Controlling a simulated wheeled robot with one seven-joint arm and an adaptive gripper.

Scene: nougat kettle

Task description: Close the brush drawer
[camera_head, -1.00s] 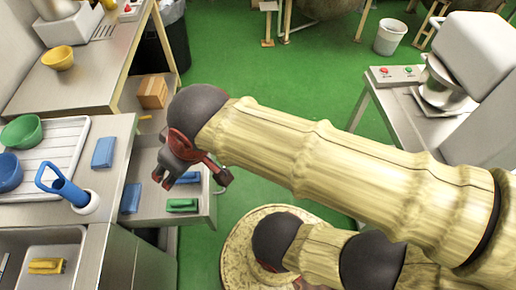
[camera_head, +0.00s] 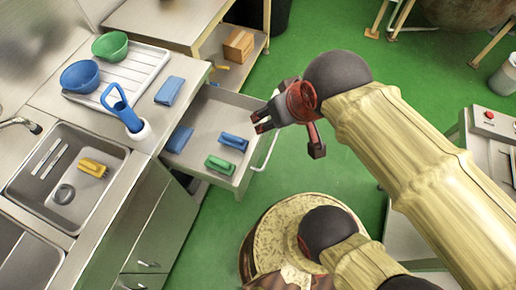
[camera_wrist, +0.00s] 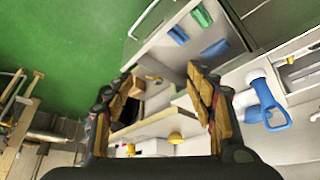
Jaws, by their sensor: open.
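The brush drawer (camera_head: 211,103) is pulled out from under the counter, open toward the right. My gripper (camera_head: 261,120) is open and empty, by the drawer's front edge near the upper end of the handle; contact cannot be told. In the wrist view the jaws (camera_wrist: 165,95) are spread, with the drawer (camera_wrist: 165,45) beyond them.
A sink (camera_head: 40,185) is nearer. A round barrel-like stand (camera_head: 265,230) is below the drawer. Green floor (camera_head: 345,170) is clear to the right.

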